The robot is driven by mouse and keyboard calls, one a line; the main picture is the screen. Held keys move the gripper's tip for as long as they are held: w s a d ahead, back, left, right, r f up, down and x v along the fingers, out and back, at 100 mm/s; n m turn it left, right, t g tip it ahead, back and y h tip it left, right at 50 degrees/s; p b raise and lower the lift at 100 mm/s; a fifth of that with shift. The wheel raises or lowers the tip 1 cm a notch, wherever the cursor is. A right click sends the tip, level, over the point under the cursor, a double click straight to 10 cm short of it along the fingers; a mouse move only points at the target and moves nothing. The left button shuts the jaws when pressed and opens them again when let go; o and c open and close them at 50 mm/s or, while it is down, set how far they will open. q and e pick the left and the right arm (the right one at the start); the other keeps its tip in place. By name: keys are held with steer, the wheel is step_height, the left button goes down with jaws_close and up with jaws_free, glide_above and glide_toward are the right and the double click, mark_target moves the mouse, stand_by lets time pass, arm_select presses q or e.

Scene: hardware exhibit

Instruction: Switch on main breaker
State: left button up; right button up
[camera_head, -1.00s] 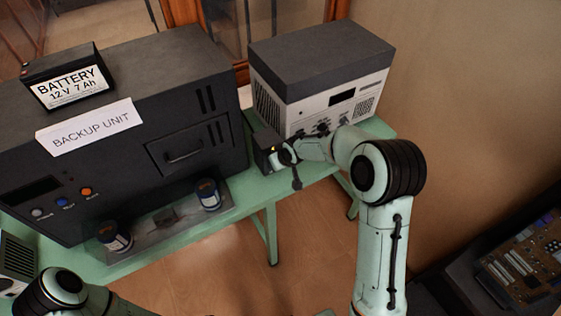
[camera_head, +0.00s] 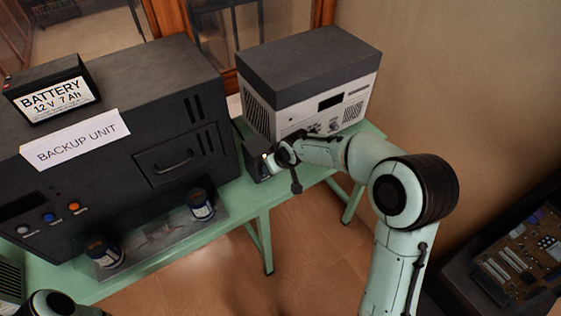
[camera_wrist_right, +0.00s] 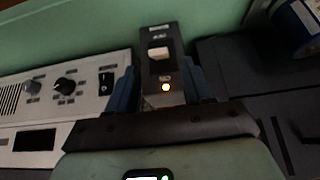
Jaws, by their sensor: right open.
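The breaker is a small dark box (camera_head: 254,160) on the green table, between the big black unit and the white-and-grey device. My right gripper (camera_head: 267,163) is at the front of the box. In the wrist view its blue fingers stand open (camera_wrist_right: 160,86), one on each side of the box; contact cannot be told. The rocker's on or off position is not clear. My left gripper is out of view; only part of its arm shows at bottom left.
The black backup unit (camera_head: 130,100) carries a battery (camera_head: 55,92). The white-and-grey device (camera_head: 300,85) stands behind my right wrist. Two small dark-blue cans (camera_head: 201,205) stand on a tray before the unit. A circuit board (camera_head: 520,255) lies at far right.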

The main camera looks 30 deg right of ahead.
steer(key=v, duration=0.7)
stand_by(0.3)
steer(key=s+a+f+m+g+y, duration=0.1)
steer(key=s+a+f, duration=0.15)
steer(key=f, duration=0.65)
steer(key=s+a+f+g, duration=0.2)
steer(key=s+f, duration=0.2)
steer(key=f, duration=0.4)
steer(key=s+a+f+m+g+y, duration=0.1)
steer(key=s+a+f, duration=0.2)
steer(key=f, duration=0.6)
steer(key=s+a+f+m+g, duration=0.1)
steer(key=s+a+f, duration=0.1)
steer(key=s+f, duration=0.4)
steer(key=s+a+f+m+g+y, duration=0.1)
steer(key=s+f, duration=0.5)
steer(key=s, duration=0.7)
steer(key=shift+s+a+m+g, duration=0.3)
steer(key=shift+a+m, duration=0.2)
steer(key=shift+a, duration=0.7)
